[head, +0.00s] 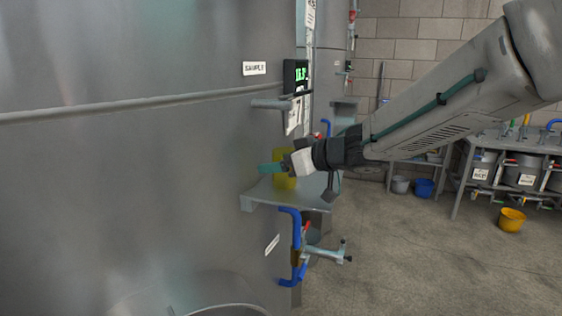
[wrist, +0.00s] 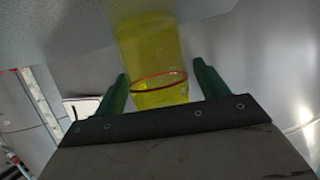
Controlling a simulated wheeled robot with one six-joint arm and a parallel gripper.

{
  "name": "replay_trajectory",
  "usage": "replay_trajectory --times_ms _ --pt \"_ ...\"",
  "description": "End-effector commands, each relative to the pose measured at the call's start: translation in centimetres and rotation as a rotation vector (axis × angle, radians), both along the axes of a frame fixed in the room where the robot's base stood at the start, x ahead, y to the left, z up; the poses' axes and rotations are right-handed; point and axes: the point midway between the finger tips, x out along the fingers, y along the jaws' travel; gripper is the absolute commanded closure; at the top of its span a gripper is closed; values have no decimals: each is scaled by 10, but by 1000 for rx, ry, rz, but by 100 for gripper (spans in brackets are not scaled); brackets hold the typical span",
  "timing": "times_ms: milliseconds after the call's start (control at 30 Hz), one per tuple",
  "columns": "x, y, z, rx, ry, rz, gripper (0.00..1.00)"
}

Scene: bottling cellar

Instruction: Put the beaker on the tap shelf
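The yellow see-through beaker (head: 283,182) is at the tap shelf (head: 308,197), a grey plate on the side of the big steel tank. It looks upright with its base on the plate, though my gripper partly covers it. My gripper (head: 272,168) reaches in from the right, just above the plate. In the wrist view the beaker (wrist: 155,55), with a red line around it, lies between and beyond the two green fingers (wrist: 161,83). The fingers are apart, with a narrow gap showing on each side of the beaker.
A blue pipe and tap (head: 325,254) hang below the plate. A workbench (head: 508,146), a yellow bucket (head: 511,219) and a blue bucket (head: 424,188) stand at right. The floor between is clear.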

Motion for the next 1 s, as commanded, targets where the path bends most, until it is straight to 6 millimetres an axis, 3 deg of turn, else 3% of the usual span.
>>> replay_trajectory --times_ms 367,800,1000 --pt "-3 -5 6 0 -2 -1 28" --pt "-52 -71 36 0 -3 -4 28" --pt "-65 -88 43 0 -1 -2 28"
